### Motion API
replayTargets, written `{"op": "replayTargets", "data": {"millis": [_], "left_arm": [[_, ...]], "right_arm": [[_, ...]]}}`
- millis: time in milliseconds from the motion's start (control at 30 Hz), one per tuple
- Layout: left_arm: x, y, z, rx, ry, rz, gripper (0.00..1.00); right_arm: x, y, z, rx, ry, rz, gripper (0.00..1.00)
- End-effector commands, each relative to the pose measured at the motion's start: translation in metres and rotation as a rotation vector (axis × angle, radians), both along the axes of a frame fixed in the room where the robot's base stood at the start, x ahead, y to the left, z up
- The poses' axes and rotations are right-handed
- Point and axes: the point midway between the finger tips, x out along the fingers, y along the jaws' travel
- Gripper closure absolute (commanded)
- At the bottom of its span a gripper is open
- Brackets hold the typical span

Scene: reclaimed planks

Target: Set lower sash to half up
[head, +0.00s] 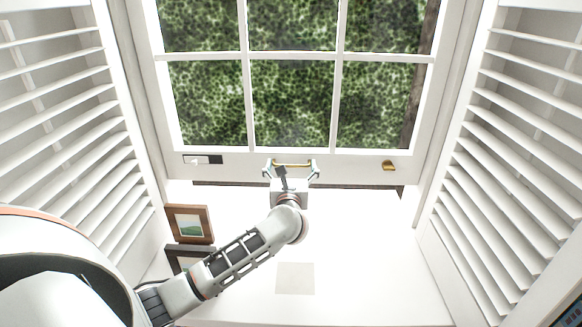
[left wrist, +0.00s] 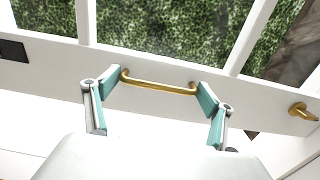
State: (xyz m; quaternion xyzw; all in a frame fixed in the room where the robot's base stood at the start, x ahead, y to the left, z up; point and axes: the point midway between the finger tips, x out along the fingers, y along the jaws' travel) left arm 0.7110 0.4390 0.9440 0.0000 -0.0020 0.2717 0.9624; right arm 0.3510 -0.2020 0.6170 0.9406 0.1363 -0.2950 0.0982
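The lower sash (head: 228,161) is a white frame with several panes showing green foliage. A brass bar handle (head: 292,164) sits at the middle of its bottom rail and also shows in the left wrist view (left wrist: 158,84). My left gripper (head: 291,170) is in front of this handle, its fingers spread wide, one near each end of the bar. In the left wrist view the teal finger pads (left wrist: 160,95) stand apart with the handle between them; whether they touch it is unclear. My right gripper is not in view.
A brass catch (head: 389,166) is on the rail's right, a dark and white latch plate (head: 202,159) on its left. White louvred shutters (head: 60,120) flank the window on both sides. Framed pictures (head: 189,224) stand at the lower left. A pale square (head: 295,278) lies below the gripper.

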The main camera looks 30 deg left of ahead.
Motion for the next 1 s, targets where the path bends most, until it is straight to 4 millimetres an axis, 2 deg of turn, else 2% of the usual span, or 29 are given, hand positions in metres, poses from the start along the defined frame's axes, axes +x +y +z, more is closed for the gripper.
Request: {"op": "replayTargets", "data": {"millis": [67,400,533,1000], "left_arm": [[0.0,0.001,-0.001,0.001,0.003,0.001,0.01],[-0.001,-0.001,-0.002,-0.001,0.003,0.0,0.01],[-0.008,-0.006,-0.003,-0.001,0.004,-0.002,0.01],[-0.083,-0.05,-0.003,-0.003,0.005,-0.001,0.01]], "right_arm": [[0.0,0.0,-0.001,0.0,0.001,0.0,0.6],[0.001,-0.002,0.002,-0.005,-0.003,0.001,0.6],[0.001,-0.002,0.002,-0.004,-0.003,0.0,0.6],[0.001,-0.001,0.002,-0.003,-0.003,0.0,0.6]]}}
